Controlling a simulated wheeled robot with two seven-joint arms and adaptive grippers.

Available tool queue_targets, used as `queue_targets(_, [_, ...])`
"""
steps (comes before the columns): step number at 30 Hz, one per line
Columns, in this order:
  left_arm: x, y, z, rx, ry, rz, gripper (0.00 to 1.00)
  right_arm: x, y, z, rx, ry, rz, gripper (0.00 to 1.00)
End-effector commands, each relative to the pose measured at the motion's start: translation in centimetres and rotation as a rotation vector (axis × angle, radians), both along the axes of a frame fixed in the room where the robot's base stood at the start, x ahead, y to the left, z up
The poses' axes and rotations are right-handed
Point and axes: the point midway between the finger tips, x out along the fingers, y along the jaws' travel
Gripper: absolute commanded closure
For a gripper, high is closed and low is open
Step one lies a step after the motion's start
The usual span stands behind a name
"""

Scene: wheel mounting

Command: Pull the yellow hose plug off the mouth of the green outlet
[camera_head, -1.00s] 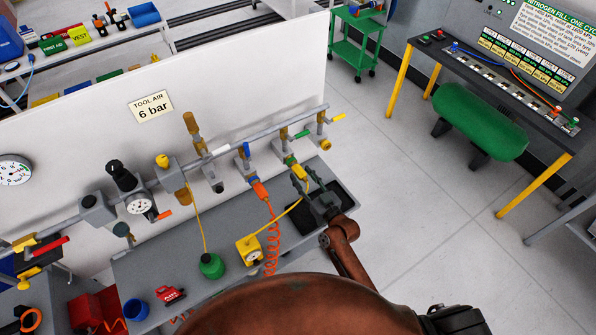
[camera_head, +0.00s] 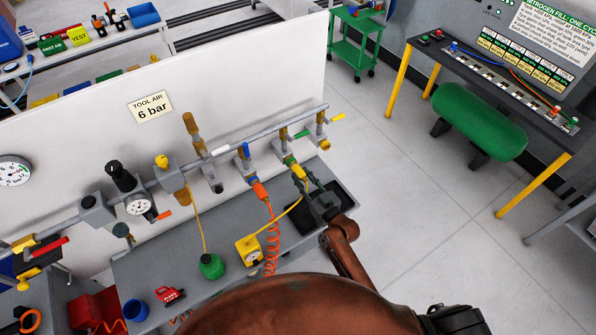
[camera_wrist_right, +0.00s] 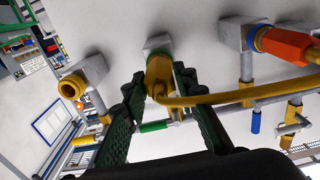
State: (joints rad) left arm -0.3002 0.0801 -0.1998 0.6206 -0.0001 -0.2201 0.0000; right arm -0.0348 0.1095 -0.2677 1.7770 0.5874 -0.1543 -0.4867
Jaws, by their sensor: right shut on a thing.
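The yellow hose plug (camera_head: 298,171) is at the mouth of the green outlet, with its yellow hose hanging from it. In the right wrist view the plug (camera_wrist_right: 160,76) meets the green ring of the outlet (camera_wrist_right: 156,52), with no clear gap. The green-marked outlet (camera_head: 289,159) also shows in the head view, below the pipe. My right gripper (camera_head: 312,192) is at the plug from the lower right. In the wrist view its dark fingers (camera_wrist_right: 158,92) lie on either side of the plug, shut on it. My left gripper is not in view.
An orange hose on a blue-ringed outlet (camera_head: 257,188) hangs just left of the plug. A bare brass outlet (camera_head: 323,143) is to the right. Open floor lies to the right.

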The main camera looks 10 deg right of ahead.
Motion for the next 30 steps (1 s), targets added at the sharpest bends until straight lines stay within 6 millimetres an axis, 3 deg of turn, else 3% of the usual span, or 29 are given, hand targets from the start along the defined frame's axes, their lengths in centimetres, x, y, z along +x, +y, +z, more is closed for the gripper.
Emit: queue_targets(30, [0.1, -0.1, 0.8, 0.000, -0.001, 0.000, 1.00, -2.2, -0.8, 0.1, -0.002, -0.002, 0.000, 1.00])
